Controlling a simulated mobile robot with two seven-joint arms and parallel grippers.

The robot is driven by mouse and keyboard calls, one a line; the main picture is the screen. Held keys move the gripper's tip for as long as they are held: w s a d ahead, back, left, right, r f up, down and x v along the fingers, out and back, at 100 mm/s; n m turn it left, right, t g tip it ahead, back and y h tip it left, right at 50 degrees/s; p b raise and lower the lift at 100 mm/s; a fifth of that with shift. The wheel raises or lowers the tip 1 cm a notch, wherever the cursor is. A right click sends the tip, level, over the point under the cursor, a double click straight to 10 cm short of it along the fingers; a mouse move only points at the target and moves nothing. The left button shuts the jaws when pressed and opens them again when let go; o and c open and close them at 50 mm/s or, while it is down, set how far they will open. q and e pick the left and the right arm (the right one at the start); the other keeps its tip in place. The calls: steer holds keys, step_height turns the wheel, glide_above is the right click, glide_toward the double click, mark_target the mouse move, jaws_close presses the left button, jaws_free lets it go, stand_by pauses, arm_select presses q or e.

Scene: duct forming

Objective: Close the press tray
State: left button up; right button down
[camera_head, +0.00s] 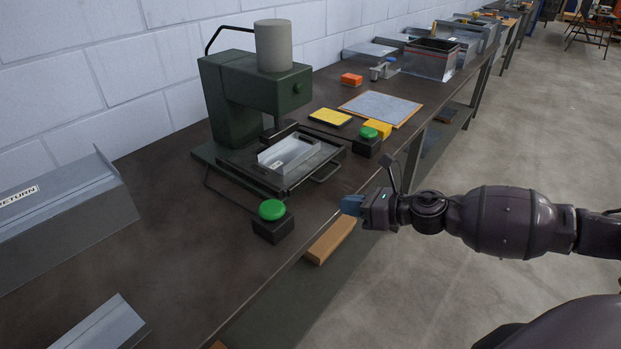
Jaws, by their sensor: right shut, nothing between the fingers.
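The dark green press (240,92) stands on the workbench against the wall, with a grey cylinder (273,45) on top. Its black tray (318,160) sticks out at the front, toward the bench's edge, with a handle (327,172) on its outer side. A bent sheet-metal piece (289,153) lies in the tray. My right gripper (352,205), with blue fingers, is shut and empty. It is beyond the bench's front edge, to the right of and lower in the picture than the tray handle, apart from it. My left gripper is not in view.
Two green buttons on black boxes, one near (271,211) and one farther (369,134), flank the tray. A grey sheet on a board (381,108), a yellow pad (330,117) and an orange block (351,79) lie farther along. A grey return bin (64,216) stands left.

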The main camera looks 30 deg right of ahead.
steer(key=w+d+f+m+t+h, duration=0.1)
steer(key=w+d+f+h, duration=0.1)
steer(key=d+h, duration=0.1)
steer(key=b, duration=0.2)
glide_toward(300, 181)
steer(key=w+f, duration=0.1)
steer(key=w+a+f, duration=0.1)
steer(key=w, duration=0.1)
steer(key=w+a+f, duration=0.1)
steer(key=shift+w+f, duration=0.3)
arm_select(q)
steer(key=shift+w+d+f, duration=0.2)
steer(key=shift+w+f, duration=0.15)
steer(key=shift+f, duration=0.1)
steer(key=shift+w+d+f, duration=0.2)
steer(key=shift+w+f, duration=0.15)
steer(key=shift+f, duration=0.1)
arm_select(e)
steer(key=shift+w+a+n, duration=0.3)
steer(key=shift+w, duration=0.3)
steer(key=shift+w+a+r, duration=0.1)
steer(key=shift+w+a, duration=0.1)
steer(key=shift+w, duration=0.35)
steer(key=shift+w+a+r, duration=0.1)
steer(key=shift+w+a, duration=0.1)
steer(key=shift+w, duration=0.35)
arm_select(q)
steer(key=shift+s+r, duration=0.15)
arm_select(e)
steer(key=shift+r, duration=0.1)
